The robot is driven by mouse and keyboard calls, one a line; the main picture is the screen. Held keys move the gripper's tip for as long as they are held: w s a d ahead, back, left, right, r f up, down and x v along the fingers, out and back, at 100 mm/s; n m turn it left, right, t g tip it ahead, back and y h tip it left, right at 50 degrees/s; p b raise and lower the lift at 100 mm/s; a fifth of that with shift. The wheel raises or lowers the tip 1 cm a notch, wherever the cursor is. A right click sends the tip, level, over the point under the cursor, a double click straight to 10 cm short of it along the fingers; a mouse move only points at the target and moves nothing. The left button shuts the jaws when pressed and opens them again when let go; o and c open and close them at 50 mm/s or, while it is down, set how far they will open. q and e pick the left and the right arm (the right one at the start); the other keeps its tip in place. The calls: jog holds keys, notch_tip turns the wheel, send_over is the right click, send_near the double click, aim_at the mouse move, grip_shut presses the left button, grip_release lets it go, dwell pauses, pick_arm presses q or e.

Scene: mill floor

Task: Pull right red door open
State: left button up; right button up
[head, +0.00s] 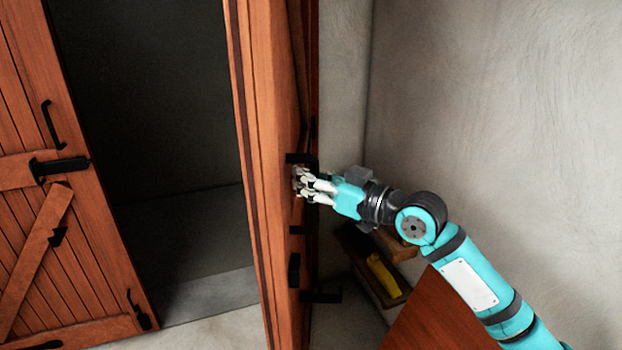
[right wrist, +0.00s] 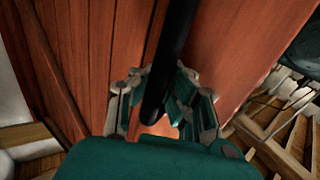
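The right red door (head: 268,120) stands swung open toward me, seen almost edge-on in the head view. Its planks fill much of the right wrist view (right wrist: 215,45). My right gripper (head: 302,183) is at the door's right-hand face. In the right wrist view, the black bar handle (right wrist: 172,50) runs between the fingers of my right gripper (right wrist: 163,95), with the pads close on both sides of it. The fingers appear shut around the bar; the exact contact is partly hidden. My left gripper is not in view.
The left red door (head: 75,220) stands at the left with black fittings. A dark opening (head: 160,120) lies between the doors. A wooden box (head: 365,262) with a yellow object (head: 383,275) sits low behind my right arm. A plain wall (head: 500,110) rises at the right.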

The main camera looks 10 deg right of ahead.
jog(key=shift+o, duration=1.2)
jog(key=shift+s+f, duration=0.1)
jog(key=shift+s, duration=0.25)
jog(key=shift+o, duration=1)
jog(key=shift+a, duration=0.35)
jog(key=shift+o, duration=1.3)
jog(key=shift+w+a, duration=0.25)
jog(key=shift+a, duration=0.55)
jog(key=shift+w, duration=0.1)
jog(key=shift+d, duration=0.15)
jog(key=shift+d+r, duration=0.2)
jog(key=shift+d, duration=0.05)
jog(key=shift+s+d, duration=0.3)
jog(key=shift+s, duration=0.05)
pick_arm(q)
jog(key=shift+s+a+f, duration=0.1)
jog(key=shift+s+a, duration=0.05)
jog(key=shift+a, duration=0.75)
pick_arm(e)
jog(key=v, duration=1)
jog(key=shift+s, duration=0.4)
